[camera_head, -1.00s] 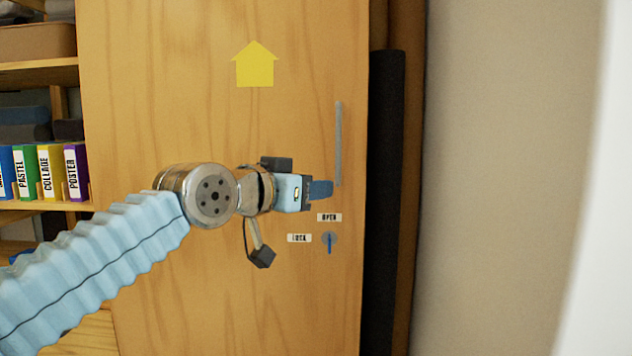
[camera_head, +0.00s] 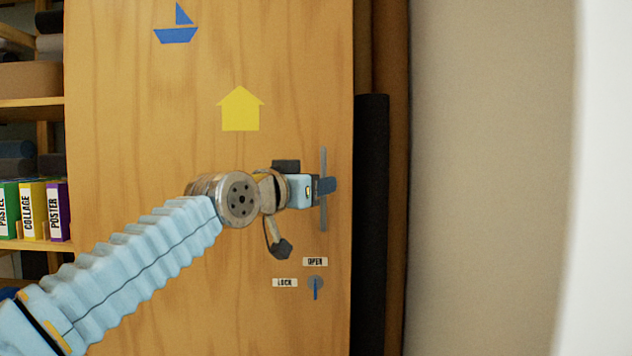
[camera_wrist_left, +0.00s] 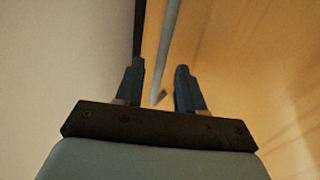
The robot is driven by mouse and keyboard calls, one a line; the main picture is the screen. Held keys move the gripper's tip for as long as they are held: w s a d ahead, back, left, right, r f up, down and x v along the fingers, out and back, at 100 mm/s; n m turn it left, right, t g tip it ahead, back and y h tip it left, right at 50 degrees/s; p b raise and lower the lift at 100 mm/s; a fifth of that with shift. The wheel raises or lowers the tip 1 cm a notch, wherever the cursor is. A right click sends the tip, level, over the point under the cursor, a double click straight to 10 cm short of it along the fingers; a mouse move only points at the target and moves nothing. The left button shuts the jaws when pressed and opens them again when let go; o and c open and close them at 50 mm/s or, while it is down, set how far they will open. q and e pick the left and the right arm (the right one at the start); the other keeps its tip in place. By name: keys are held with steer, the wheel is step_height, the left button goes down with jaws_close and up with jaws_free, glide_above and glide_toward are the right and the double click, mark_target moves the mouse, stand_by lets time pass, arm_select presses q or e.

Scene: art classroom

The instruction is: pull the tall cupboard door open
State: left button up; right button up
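The tall wooden cupboard door (camera_head: 140,120) fills the middle of the head view and looks closed. Its handle, a thin grey vertical bar (camera_head: 323,160), is near the right edge. My left gripper (camera_head: 328,185) is at the middle of this bar and hides part of it. In the left wrist view, my left gripper's two dark fingers (camera_wrist_left: 160,75) are apart, and the grey bar (camera_wrist_left: 170,40) runs between them without visible contact. Below the handle is a round lock knob (camera_head: 316,287) with a blue tab standing vertical, under the OPEN label (camera_head: 315,261). My right gripper is not in view.
The LOCK label (camera_head: 285,282) is left of the knob. Shelves with coloured binders (camera_head: 33,210) stand left of the door. A dark upright roll (camera_head: 371,220) and a beige wall (camera_head: 490,180) are to the right. A yellow house sticker (camera_head: 240,110) is on the door.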

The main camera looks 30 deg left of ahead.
arm_select(q)
steer(key=shift+w, duration=0.25)
jaws_close()
steer(key=shift+s, duration=0.15)
